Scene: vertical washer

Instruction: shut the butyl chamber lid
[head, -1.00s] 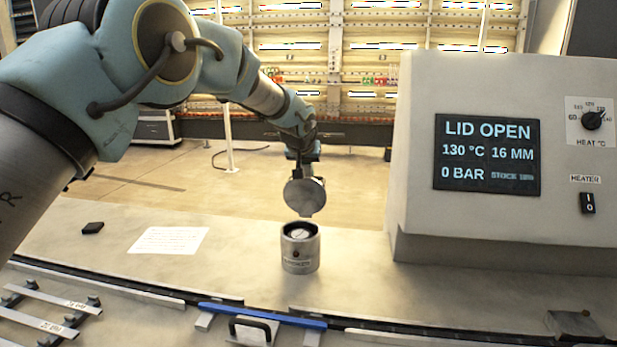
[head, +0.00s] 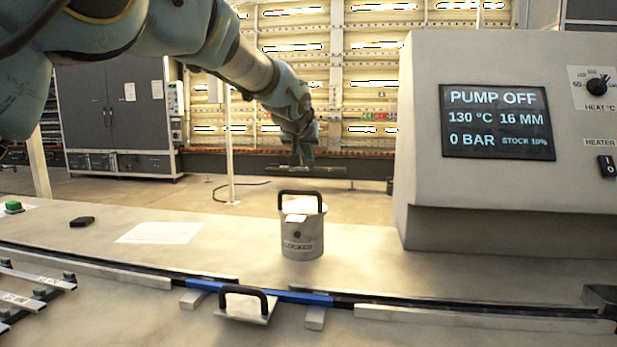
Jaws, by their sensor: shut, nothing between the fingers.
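The butyl chamber (head: 303,240) is a grey metal cylinder standing on the bench in the middle of the head view. Its lid (head: 301,206) is down on top, with a black arched handle (head: 300,193) standing up from it. The small label on the chamber's front is too blurred to read surely. My gripper (head: 303,160) is shut and empty, above and behind the chamber, apart from the lid. The fingertips are small and dark in this view. The control screen (head: 497,121) reads PUMP OFF, 130 °C, 16 MM and 0 BAR.
The grey control cabinet (head: 425,190) stands close on the right, with a heat dial (head: 597,85) and heater switch (head: 607,165). A paper sheet (head: 160,233) and black block (head: 82,222) lie left.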

